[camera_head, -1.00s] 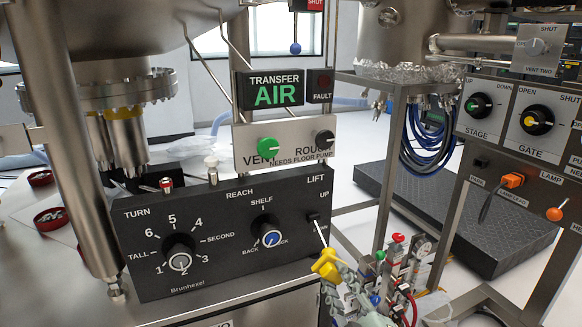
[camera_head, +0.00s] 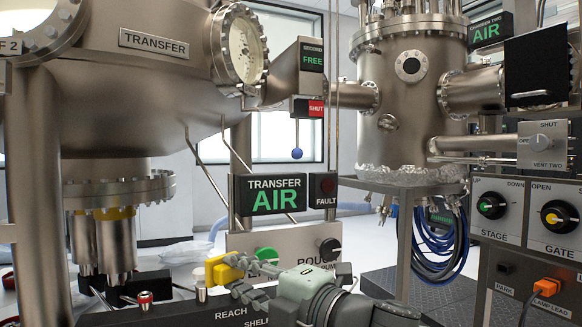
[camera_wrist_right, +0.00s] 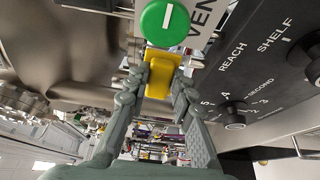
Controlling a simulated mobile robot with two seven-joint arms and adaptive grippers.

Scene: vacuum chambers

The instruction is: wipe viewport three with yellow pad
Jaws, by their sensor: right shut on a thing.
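My right gripper (camera_head: 240,266) is shut on a small yellow pad (camera_head: 219,270), in front of the panel below the transfer sign. In the right wrist view the gripper (camera_wrist_right: 161,76) pinches the same yellow pad (camera_wrist_right: 159,74) between its fingertips, close below the green vent knob in that picture. A large round flanged viewport (camera_head: 243,48) faces out from the transfer chamber, up and clear of the pad. A small round port (camera_head: 411,67) sits on the second chamber. No number shows on either, so I cannot tell which is three. My left gripper is out of view.
A blue-tipped rod (camera_head: 297,153) hangs beneath the shut label. The stage and gate panel (camera_head: 525,215) stands at right.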

